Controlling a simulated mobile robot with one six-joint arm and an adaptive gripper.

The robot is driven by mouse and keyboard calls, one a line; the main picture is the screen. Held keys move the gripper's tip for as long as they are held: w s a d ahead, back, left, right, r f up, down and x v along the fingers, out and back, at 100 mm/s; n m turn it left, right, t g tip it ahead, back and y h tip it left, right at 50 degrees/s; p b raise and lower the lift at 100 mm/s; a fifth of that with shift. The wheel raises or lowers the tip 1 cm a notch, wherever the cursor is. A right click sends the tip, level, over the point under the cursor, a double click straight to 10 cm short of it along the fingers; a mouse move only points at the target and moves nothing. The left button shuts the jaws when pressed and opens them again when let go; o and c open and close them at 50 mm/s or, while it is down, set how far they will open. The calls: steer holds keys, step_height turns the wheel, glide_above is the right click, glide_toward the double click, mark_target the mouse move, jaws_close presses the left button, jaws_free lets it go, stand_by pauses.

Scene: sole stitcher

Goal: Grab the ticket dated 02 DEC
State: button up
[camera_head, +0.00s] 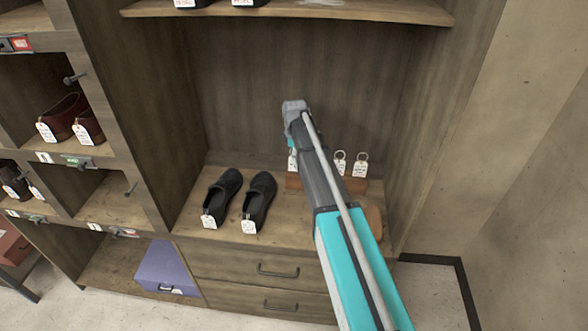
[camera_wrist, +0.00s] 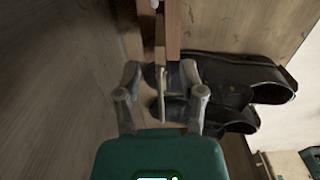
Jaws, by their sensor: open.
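Several white tickets with rings stand in a brown wooden holder (camera_head: 355,186) on the cabinet shelf. Two stand to the right of my arm, a middle ticket (camera_head: 340,165) and a right ticket (camera_head: 361,167). A left ticket (camera_head: 292,163) shows partly at my arm's left edge. Their dates are too small to read, so I cannot tell which says 02 DEC. In the wrist view my gripper (camera_wrist: 160,76) is open, its fingers on either side of a thin pale piece (camera_wrist: 160,78), seemingly a ticket edge-on. My arm hides most of the gripper in the head view.
Black shoes (camera_head: 258,197) with white tags stand left of the holder; they show right of my gripper in the wrist view (camera_wrist: 240,78). Cabinet walls close in at the back and right (camera_head: 425,120). An upper shelf (camera_head: 300,10) hangs above. Drawers (camera_head: 240,265) lie below.

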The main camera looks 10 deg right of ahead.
steer(key=shift+f, duration=0.4)
stand_by(0.3)
jaws_close()
